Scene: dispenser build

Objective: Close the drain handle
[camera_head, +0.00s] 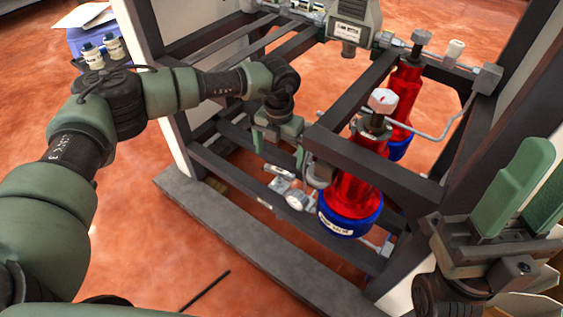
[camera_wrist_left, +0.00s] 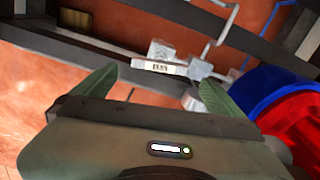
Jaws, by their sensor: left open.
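The drain handle is a small pale piece with a dark-lettered label (camera_wrist_left: 158,67), seen in the left wrist view on the pipework by a dark frame bar. In the head view the small pale fittings of that line (camera_head: 281,186) sit low on the frame, left of the red cylinder. My left gripper (camera_head: 280,150) reaches down just above them, its fingers apart. In the left wrist view the labelled piece shows between the open fingertips (camera_wrist_left: 158,80), a little beyond them; contact cannot be told. My right gripper (camera_head: 518,198) is at the right edge, fingers apart and empty.
A red cylinder with a blue base (camera_head: 350,218) stands close right of my left gripper; another red one (camera_head: 404,92) is behind. Dark frame bars (camera_head: 375,165) surround the work spot. A grey beam (camera_head: 235,240) lies in front.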

